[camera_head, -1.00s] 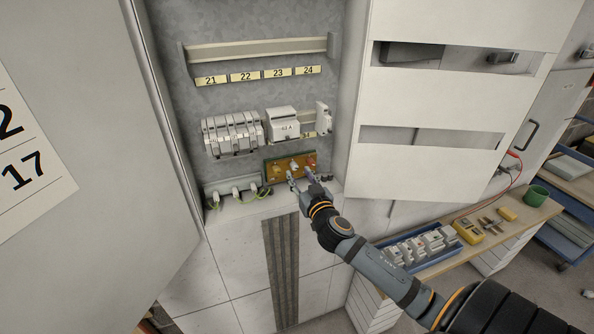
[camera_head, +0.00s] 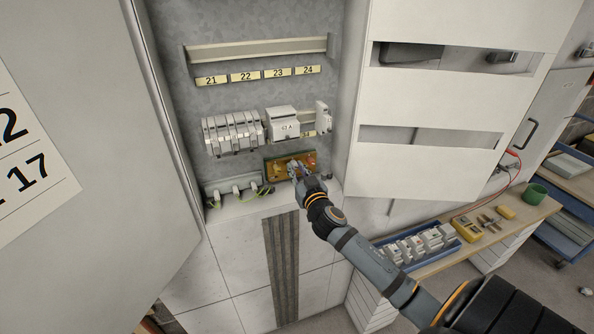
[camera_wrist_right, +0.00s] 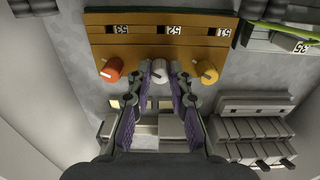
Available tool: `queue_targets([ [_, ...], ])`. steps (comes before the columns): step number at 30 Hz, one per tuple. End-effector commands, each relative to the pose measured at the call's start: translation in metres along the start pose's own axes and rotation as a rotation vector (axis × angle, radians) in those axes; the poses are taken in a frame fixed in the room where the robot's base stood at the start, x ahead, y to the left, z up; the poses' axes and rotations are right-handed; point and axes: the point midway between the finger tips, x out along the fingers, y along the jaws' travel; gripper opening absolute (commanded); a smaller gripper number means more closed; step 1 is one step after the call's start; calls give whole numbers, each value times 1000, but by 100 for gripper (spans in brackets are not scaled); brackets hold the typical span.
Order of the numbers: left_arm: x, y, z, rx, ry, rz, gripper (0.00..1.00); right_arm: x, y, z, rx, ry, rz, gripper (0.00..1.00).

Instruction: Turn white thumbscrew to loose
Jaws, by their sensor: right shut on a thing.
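The white thumbscrew (camera_wrist_right: 159,70) is in the middle of a row on the orange-brown terminal board (camera_wrist_right: 200,28) in the right wrist view. An orange-red thumbscrew (camera_wrist_right: 111,69) is to its left and a yellow one (camera_wrist_right: 206,71) to its right. My right gripper (camera_wrist_right: 160,78) has its two fingertips on either side of the white thumbscrew, shut on it. In the head view my right gripper (camera_head: 298,172) is at the board (camera_head: 273,175), covering much of it and hiding the white thumbscrew. My left gripper does not show.
A row of grey breakers (camera_head: 232,133) and a white meter-like module (camera_head: 284,124) sit just above the board. Green-yellow wires (camera_head: 262,190) run at lower left. The open cabinet door (camera_head: 430,100) stands to the right. A blue tray (camera_head: 457,246) lies on the bench.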

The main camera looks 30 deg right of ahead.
Motion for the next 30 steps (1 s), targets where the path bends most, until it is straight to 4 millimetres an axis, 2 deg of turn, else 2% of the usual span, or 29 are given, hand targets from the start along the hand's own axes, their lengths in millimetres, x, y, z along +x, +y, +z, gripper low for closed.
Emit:
queue_targets([
  [11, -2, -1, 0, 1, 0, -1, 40, 0, 0, 0, -121, 0, 0, 0],
  [30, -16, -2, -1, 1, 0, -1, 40, 0, 1, -2, -706, 0, 0, 0],
])
